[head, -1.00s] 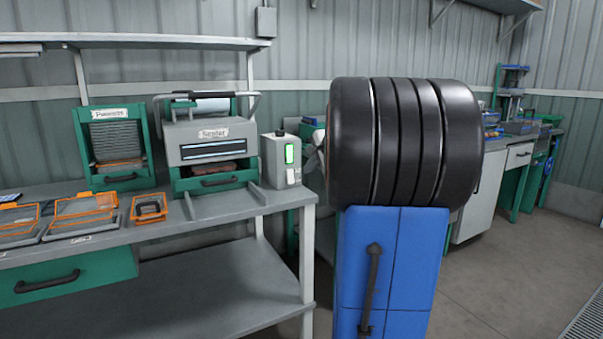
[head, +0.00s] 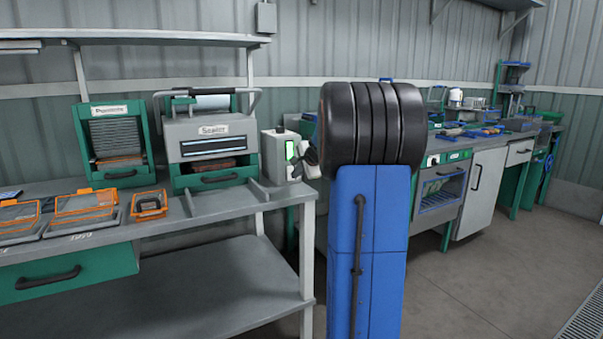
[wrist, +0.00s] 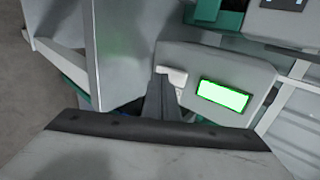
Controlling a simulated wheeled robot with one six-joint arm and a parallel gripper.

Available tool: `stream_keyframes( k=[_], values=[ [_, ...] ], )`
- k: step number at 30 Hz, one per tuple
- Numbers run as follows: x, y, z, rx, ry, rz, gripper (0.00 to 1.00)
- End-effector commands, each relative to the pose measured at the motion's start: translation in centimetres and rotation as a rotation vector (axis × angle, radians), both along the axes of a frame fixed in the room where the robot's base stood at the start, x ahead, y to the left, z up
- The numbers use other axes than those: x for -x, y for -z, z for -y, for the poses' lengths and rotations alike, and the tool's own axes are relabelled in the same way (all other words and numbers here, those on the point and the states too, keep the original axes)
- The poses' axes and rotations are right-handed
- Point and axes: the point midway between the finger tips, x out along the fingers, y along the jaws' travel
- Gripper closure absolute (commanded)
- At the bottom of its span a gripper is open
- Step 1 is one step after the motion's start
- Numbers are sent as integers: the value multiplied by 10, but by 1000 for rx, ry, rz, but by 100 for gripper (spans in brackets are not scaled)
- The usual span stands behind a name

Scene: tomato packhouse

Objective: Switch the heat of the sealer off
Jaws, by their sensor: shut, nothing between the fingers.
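The sealer (head: 205,148) is a grey machine with a green base on the bench, labelled "Sealer". A pale grey control box (head: 271,156) stands at its right with a lit green panel (head: 290,150). In the wrist view the box (wrist: 195,65) shows the bright green panel (wrist: 224,96) and a small white switch (wrist: 174,75) beside it. My gripper (head: 299,160) is shut and empty at the front of the box. Its fingertips (wrist: 160,82) are right at the white switch; I cannot tell whether they touch. In the head view the gripper hides the switch.
The labelled green unit (head: 118,145) stands left of the sealer. Orange-framed trays (head: 85,205) lie on the bench (head: 180,222). A second workbench (head: 488,160) with blue trays stands behind my arm at the right. The floor at the right is clear.

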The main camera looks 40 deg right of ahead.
Motion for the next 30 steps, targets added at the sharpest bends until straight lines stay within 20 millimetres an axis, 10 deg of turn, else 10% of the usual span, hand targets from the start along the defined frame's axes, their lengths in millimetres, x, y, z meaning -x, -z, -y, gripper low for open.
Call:
stream_keyframes(
  k=[30],
  values=[
    [-24,16,7,-1,1,-2,100]
  ],
)
